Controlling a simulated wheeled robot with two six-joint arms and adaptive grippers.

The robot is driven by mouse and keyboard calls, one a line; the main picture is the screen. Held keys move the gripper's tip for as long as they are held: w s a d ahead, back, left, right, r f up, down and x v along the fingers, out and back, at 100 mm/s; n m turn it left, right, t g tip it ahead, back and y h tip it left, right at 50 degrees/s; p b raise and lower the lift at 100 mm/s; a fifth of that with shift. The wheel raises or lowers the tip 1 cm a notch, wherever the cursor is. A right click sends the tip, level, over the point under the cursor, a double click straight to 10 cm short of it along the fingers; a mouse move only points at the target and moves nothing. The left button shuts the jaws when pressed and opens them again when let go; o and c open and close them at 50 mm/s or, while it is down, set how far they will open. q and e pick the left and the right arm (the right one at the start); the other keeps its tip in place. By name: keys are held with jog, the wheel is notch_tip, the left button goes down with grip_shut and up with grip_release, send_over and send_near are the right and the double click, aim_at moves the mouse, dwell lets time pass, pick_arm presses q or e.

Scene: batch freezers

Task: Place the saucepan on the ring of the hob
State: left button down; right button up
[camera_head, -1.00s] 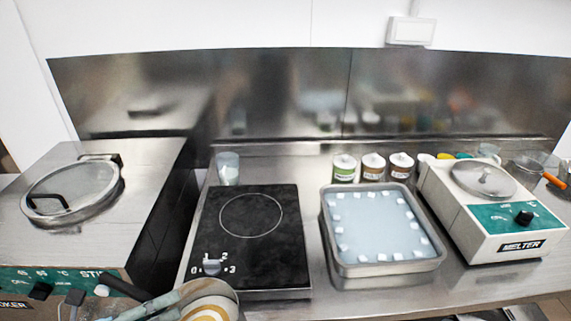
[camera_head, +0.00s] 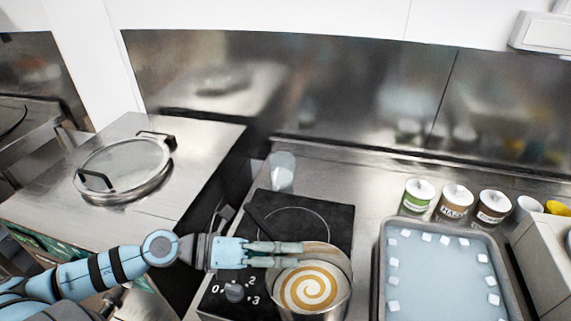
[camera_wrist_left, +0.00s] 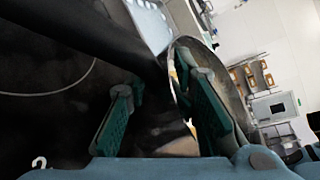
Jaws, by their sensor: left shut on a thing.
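The saucepan (camera_head: 338,291), with a cream and brown swirl inside, is over the front right part of the black hob (camera_head: 336,218). It also shows in the left wrist view (camera_wrist_left: 180,62). The white ring (camera_head: 293,209) lies behind the pan, its near part hidden by my gripper and the pan. I cannot tell whether the pan touches the hob. My right gripper is not in view.
A clear glass (camera_head: 282,171) stands behind the hob. A metal tray (camera_head: 381,262) with white cubes is close on the right, with several labelled jars (camera_head: 455,203) behind it. The cooker with a glass lid (camera_head: 125,170) stands at left, across a dark gap.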

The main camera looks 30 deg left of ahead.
pick_arm(q)
jog(key=w+a+r+n+t+y+p, duration=0.25)
jog(key=w+a+r+y+p, duration=0.2)
jog(key=w+a+p, duration=0.55)
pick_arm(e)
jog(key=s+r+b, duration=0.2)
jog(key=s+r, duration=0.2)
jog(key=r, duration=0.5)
pick_arm(q)
jog(key=b, duration=0.6)
send_over(271, 222)
jog(key=shift+m+h, duration=0.25)
jog(key=shift+m, duration=0.1)
notch_tip(271, 222, down, 7)
jog(key=shift+r, duration=0.2)
jog(key=shift+f+b, duration=0.3)
jog(key=shift+b, duration=0.05)
jog(key=shift+f, duration=0.1)
jog(key=shift+w, duration=0.2)
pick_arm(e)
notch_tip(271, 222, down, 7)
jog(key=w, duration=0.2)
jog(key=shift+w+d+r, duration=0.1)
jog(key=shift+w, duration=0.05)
pick_arm(q)
jog(key=shift+s, duration=0.15)
